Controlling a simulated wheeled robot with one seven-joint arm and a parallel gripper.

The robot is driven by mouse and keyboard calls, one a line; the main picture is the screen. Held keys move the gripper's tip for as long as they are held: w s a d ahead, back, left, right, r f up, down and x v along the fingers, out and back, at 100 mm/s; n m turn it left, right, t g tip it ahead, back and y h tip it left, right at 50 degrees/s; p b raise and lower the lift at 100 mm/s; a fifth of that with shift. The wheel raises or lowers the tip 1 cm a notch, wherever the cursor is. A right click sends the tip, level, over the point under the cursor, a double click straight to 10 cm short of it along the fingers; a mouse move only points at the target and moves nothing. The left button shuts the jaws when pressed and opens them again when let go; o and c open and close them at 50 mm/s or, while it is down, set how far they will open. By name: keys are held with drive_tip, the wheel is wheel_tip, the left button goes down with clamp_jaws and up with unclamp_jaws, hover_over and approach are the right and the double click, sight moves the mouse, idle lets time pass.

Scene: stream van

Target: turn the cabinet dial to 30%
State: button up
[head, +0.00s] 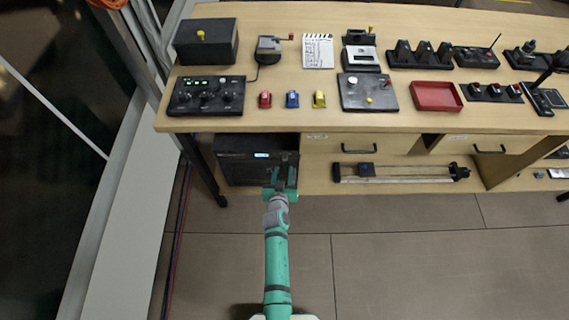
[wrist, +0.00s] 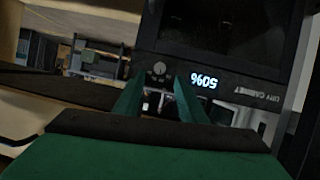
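The black cabinet (head: 232,170) stands on the low shelf under the table at the left. Its lit display (head: 262,155) shows in the head view. In the wrist view the cabinet is upside down, and the display (wrist: 204,81) appears to read 50%. A small round grey dial (wrist: 160,68) with a pointer mark sits beside the display on the cabinet front. My gripper (head: 283,176) is in front of the cabinet's right part. In the wrist view my gripper (wrist: 160,88) has its two green fingers apart, with the dial just beyond their gap. Contact with the dial is not visible.
The wooden table (head: 300,112) overhangs the cabinet and carries control boxes and small coloured cars. A drawer (head: 358,144) and a rail device (head: 400,172) are to the right. A table leg (head: 203,170) stands at the left. The floor in front is clear.

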sight(285, 160)
drive_tip(key=shift+x, duration=2.9)
drive_tip(key=shift+f, duration=0.1)
clamp_jaws()
